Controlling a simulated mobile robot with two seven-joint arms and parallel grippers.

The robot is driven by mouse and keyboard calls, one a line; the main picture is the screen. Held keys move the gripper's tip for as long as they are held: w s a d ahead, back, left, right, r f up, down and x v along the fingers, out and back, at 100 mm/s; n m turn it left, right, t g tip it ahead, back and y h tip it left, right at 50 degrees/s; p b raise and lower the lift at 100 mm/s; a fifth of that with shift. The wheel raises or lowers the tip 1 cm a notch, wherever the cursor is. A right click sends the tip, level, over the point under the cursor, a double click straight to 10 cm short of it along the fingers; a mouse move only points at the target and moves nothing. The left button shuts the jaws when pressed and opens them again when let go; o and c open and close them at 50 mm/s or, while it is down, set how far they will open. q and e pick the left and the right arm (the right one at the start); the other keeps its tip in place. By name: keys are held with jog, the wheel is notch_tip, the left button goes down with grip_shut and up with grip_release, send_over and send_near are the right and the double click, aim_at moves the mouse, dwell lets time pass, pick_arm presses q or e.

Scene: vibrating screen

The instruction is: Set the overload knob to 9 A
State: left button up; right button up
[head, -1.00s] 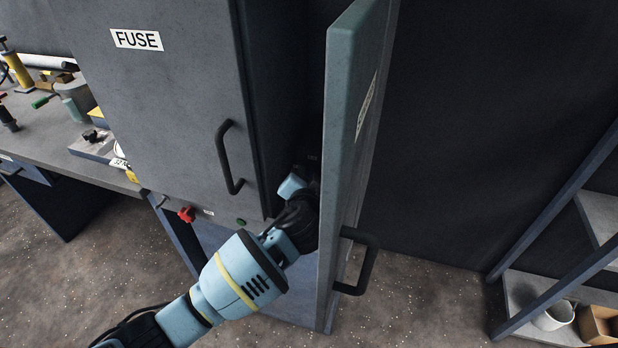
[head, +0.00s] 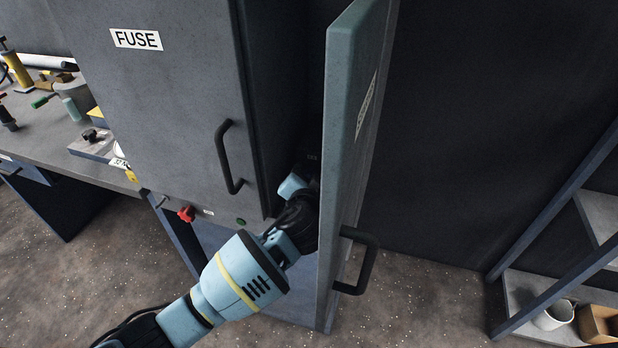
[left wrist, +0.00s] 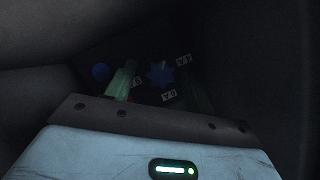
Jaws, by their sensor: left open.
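A dark blue star-shaped knob (left wrist: 160,76) shows dimly in the left wrist view, on a dark panel inside the cabinet. Small white labels stand around it, one upper right (left wrist: 183,60) and one below (left wrist: 169,96); their text is tilted and too small to read surely. My left gripper (left wrist: 159,84) is open, with a greenish finger left of the knob and a darker finger to its right. I cannot tell whether either touches it. In the head view the left gripper (head: 304,178) reaches behind the open door, its fingertips hidden. My right gripper is not in view.
The open cabinet door (head: 345,150) stands close to the right of my left arm. The closed FUSE door (head: 170,100) is on the left. A round blue button (left wrist: 100,72) sits left of the knob. A shelf (head: 545,310) stands at the right.

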pick_arm(q)
jog(key=shift+s+r, duration=0.1)
jog(key=shift+s, duration=0.4)
jog(key=shift+v, duration=3.4)
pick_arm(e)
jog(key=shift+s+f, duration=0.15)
pick_arm(q)
jog(key=shift+w, duration=0.15)
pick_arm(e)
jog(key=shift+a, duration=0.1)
